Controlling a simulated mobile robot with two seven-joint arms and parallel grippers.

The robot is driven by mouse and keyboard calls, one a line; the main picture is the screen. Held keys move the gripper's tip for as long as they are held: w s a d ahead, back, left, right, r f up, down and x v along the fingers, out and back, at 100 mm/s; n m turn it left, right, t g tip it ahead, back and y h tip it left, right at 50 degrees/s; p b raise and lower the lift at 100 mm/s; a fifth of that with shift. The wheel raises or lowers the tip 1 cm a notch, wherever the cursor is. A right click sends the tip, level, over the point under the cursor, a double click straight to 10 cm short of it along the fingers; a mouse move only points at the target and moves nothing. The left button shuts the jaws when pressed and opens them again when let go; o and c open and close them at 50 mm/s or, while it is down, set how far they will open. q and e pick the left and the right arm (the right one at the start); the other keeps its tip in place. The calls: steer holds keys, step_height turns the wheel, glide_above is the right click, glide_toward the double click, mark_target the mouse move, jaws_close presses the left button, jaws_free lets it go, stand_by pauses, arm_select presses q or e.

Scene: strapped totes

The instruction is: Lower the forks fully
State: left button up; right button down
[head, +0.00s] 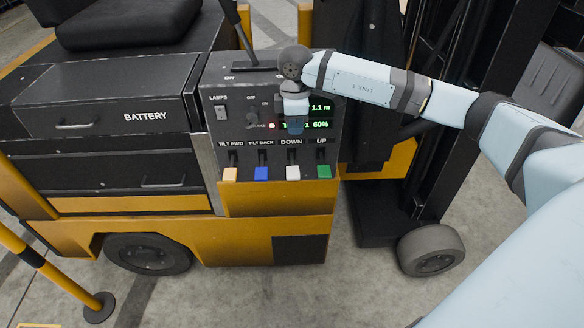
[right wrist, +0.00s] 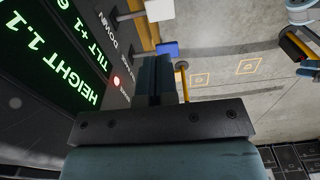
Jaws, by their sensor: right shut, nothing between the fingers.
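The forklift's control panel (head: 218,130) faces me in the head view. Along its lower edge hang an orange TILT FWD paddle (head: 230,174), a blue TILT BACK paddle (head: 261,173), a white DOWN paddle (head: 293,172) and a green UP paddle (head: 324,171). The display (head: 320,107) reads 1.1 m and is partly hidden by my right gripper (head: 295,127). That gripper is shut and empty, above the DOWN paddle and apart from it. In the right wrist view its closed fingers (right wrist: 166,80) point toward the white paddle (right wrist: 159,10) and blue paddle (right wrist: 167,49).
A dark lever (head: 242,35) rises behind the panel top. A battery drawer (head: 110,100) and seat (head: 125,22) are on the left. The black mast (head: 455,130) stands right. A yellow-black post (head: 40,262) is front left. A pale blue arm part (right wrist: 300,10) shows in the right wrist view.

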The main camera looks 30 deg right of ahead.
mark_target(295, 172)
step_height(295, 172, down, 14)
steer(key=shift+f+p, duration=0.1)
steer(key=shift+p, duration=0.7)
